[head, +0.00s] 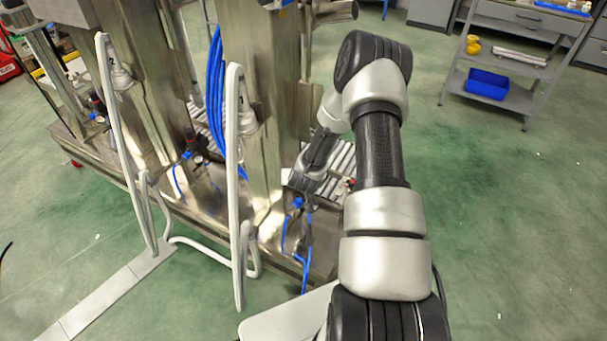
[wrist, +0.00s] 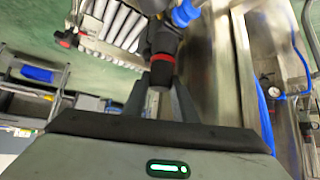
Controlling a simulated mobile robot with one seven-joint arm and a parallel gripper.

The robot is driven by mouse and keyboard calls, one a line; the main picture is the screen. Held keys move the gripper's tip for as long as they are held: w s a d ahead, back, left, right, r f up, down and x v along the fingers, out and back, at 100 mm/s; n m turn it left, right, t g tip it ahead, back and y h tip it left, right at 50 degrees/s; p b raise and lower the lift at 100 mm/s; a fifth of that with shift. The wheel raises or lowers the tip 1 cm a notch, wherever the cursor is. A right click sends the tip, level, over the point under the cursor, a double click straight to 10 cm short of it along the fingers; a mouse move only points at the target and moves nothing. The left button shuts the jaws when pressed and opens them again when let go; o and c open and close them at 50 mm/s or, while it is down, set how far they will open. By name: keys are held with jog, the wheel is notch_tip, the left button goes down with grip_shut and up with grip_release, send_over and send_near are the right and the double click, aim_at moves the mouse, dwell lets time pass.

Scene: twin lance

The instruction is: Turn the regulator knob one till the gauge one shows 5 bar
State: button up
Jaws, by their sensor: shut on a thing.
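My gripper (wrist: 168,92) is shut on a dark regulator knob (wrist: 162,72), which sits between its two fingers in the wrist view. A thin red band shows on the regulator just beyond the knob. In the head view my gripper (head: 300,184) reaches down to this regulator, just above its blue fitting (head: 298,203). The knob itself is hidden there by my gripper. I cannot make out the held regulator's gauge face or its reading. Another round white gauge (wrist: 275,91) shows at the right of the wrist view, apart from my gripper; its needle is too small to read.
Steel columns (head: 252,100) and a bent grey tube frame (head: 237,190) stand left of my arm. Blue hoses (head: 304,270) hang below the regulator. A roller conveyor (wrist: 113,24) lies close by. A shelf cart (head: 490,85) stands farther right, with open green floor between.

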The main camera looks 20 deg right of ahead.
jog(key=shift+w+m+h, duration=0.1)
jog(key=shift+m+h, duration=0.4)
jog(key=shift+m, duration=0.3)
jog(key=shift+g, duration=0.3)
jog(key=o, duration=1)
jog(key=shift+o, duration=0.2)
jog(key=shift+a+r, duration=0.1)
